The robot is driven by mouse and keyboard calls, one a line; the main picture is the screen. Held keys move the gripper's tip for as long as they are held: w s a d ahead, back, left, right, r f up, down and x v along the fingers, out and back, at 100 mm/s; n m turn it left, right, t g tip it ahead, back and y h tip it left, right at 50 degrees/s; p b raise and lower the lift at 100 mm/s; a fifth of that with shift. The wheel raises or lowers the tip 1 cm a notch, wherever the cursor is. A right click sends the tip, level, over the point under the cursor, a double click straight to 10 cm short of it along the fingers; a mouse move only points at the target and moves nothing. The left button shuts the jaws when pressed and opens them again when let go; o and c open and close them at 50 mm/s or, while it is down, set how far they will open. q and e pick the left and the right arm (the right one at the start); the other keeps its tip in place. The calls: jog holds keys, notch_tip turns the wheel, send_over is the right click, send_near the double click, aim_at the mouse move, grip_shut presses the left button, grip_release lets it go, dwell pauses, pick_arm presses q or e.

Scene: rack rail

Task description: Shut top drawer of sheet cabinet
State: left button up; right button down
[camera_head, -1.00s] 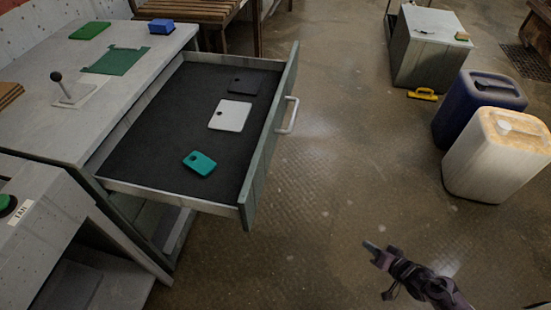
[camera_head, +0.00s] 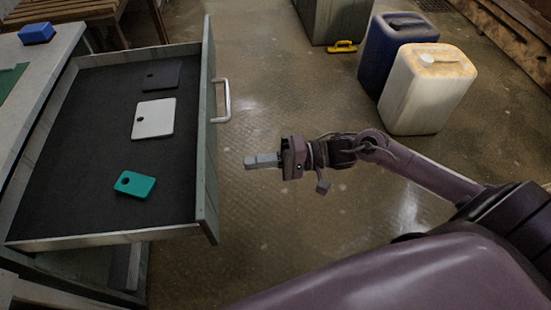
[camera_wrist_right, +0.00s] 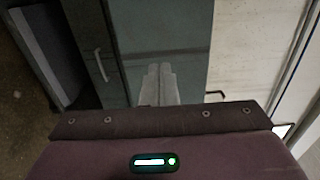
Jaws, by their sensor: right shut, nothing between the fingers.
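The top drawer (camera_head: 208,190) of the sheet cabinet (camera_head: 50,50) stands pulled well out in the head view. Its green front carries a pale bar handle (camera_head: 222,101). Inside lie a teal plate (camera_head: 134,184), a white plate (camera_head: 153,118) and a dark plate (camera_head: 162,76). My right gripper (camera_head: 250,161) is shut and empty, to the right of the drawer front and apart from it, nearer than the handle. In the right wrist view its shut fingers (camera_wrist_right: 160,84) point towards a green panel. My left gripper is not in view.
A blue jerrycan (camera_head: 376,57) and a white jerrycan (camera_head: 428,92) stand on the floor at the right. A yellow-handled object (camera_head: 342,47) lies by a grey-green box (camera_head: 333,18) at the back. Floor between drawer and cans is clear.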

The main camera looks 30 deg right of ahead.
aim_at(213, 168)
jog(key=x, duration=0.6)
jog(key=shift+a, duration=0.25)
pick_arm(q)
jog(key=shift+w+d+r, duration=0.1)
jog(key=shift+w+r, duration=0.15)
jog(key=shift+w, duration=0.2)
